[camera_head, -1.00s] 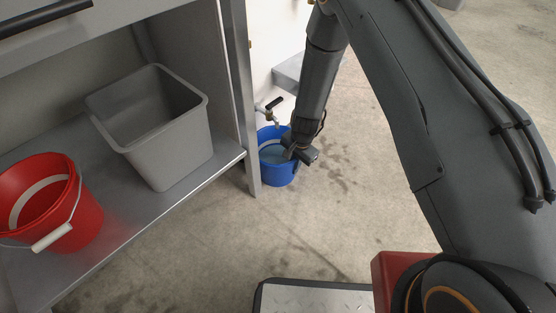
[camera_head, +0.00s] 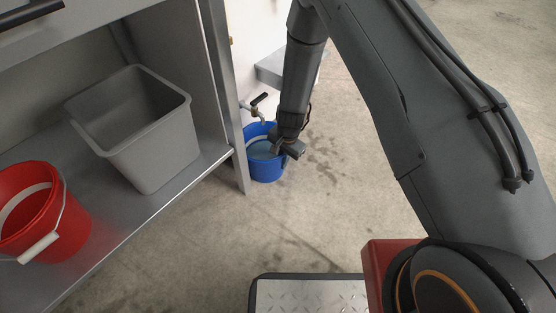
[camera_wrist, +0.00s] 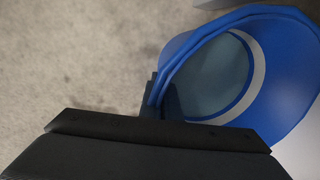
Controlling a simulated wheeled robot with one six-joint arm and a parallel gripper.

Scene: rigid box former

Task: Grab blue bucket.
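The blue bucket (camera_head: 266,169) stands on the floor beside the shelf's front leg, below a tap. In the wrist view, the blue bucket (camera_wrist: 282,118) fills the right side, with a pale band and a grey-blue surface inside. My gripper (camera_head: 289,148) is at the bucket's right rim in the head view. In the wrist view a dark part of my gripper crosses the bottom, and a smaller dark part sits against the rim's left side. The gap between the fingers is mostly hidden, so I cannot tell whether they grip the rim.
A tap (camera_head: 259,100) sticks out from the wall above the blue bucket. A metal shelf (camera_head: 154,208) at the left holds a grey bin (camera_head: 155,150) and a red bucket (camera_head: 75,235). A small grey ledge (camera_head: 270,68) is behind my arm. The floor to the right is open.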

